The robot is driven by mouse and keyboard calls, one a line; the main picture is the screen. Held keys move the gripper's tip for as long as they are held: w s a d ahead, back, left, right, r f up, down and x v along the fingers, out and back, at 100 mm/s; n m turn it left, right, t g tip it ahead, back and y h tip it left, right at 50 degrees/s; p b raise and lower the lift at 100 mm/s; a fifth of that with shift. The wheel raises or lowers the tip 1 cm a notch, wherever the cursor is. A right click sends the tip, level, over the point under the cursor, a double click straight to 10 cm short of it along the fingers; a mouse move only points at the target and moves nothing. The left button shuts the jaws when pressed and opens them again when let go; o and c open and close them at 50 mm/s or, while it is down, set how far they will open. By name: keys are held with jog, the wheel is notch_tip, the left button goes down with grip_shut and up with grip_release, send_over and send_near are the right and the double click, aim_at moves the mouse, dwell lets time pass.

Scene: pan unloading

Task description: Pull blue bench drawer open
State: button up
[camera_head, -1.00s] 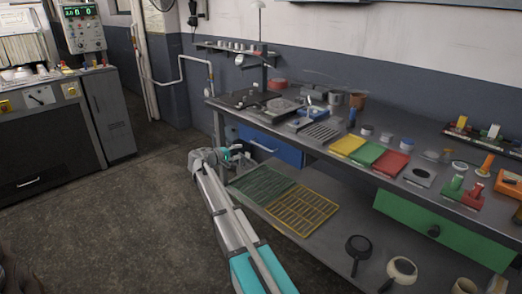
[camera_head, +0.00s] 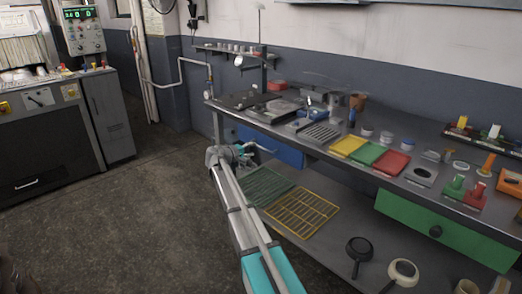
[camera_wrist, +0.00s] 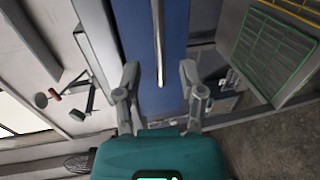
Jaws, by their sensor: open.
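The blue bench drawer (camera_head: 288,153) sits under the left part of the workbench, and its front looks flush with the bench. Its pale bar handle (camera_head: 264,148) shows just right of my gripper (camera_head: 246,149). In the wrist view the blue drawer front (camera_wrist: 177,30) fills the upper middle, with the handle (camera_wrist: 158,38) running down it. My gripper (camera_wrist: 160,80) is open there, its two fingers on either side of the handle's lower end. I cannot tell whether the fingers touch the handle. My arm hides part of the area below the drawer.
The workbench top (camera_head: 315,150) holds trays and tools. Below it, a lower shelf carries a green rack (camera_head: 265,186), a yellow rack (camera_head: 303,212) and pans (camera_head: 359,246). A green drawer (camera_head: 448,229) is at the right. The floor (camera_head: 130,215) at left is clear.

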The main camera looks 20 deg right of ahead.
aim_at(260, 147)
jog(key=shift+b+x, duration=0.5)
jog(key=shift+x, duration=2.5)
grip_shut()
